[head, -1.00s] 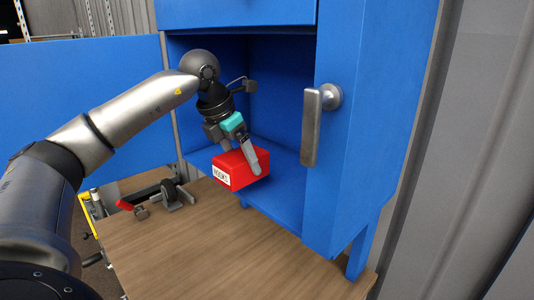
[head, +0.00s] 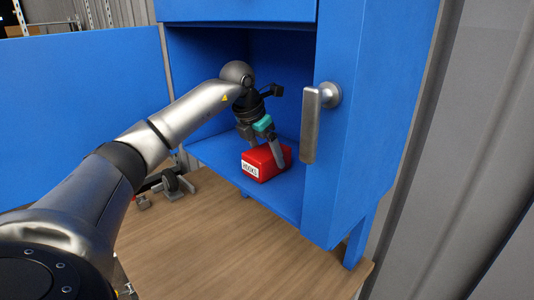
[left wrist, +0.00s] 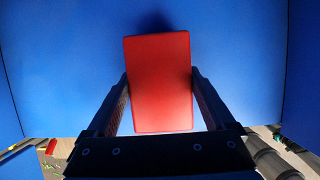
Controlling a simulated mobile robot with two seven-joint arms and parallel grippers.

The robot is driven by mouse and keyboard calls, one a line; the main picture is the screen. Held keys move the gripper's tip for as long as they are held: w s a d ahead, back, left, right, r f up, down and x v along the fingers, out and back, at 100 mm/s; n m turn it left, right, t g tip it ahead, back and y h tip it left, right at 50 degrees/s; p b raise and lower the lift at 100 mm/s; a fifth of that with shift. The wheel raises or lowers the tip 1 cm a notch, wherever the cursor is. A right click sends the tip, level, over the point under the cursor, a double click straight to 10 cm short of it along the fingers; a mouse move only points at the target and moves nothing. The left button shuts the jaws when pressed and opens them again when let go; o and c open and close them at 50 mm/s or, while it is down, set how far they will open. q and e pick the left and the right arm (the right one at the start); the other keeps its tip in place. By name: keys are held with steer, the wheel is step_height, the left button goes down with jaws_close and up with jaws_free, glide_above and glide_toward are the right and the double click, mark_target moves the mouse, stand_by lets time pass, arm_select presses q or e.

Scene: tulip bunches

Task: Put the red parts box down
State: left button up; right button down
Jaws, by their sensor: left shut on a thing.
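The red parts box (head: 267,163), with a white label on its near face, is inside the blue cabinet, low over or on the cabinet floor (head: 290,197). I cannot tell whether it touches the floor. My left gripper (head: 263,150) reaches down on it from above, with its fingers on either side of the box. In the left wrist view the red box (left wrist: 160,85) fills the space between the two fingers against blue. My right gripper is not in view.
The open cabinet door (head: 365,120) with its metal handle (head: 312,125) stands at the right of the opening. Another blue panel (head: 80,110) is at the left. A wooden bench top (head: 230,240) lies in front, with a dark metal clamp-like tool (head: 172,187) on it.

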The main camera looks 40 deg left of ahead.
mark_target(267, 150)
arm_select(q)
steer(key=o, duration=1.4)
steer(key=shift+o, duration=0.2)
steer(key=shift+r, duration=0.35)
steer(key=v, duration=0.5)
steer(key=s+a+b, duration=0.1)
steer(key=s+b, duration=0.4)
steer(key=s, duration=0.7)
steer(key=shift+f, duration=0.25)
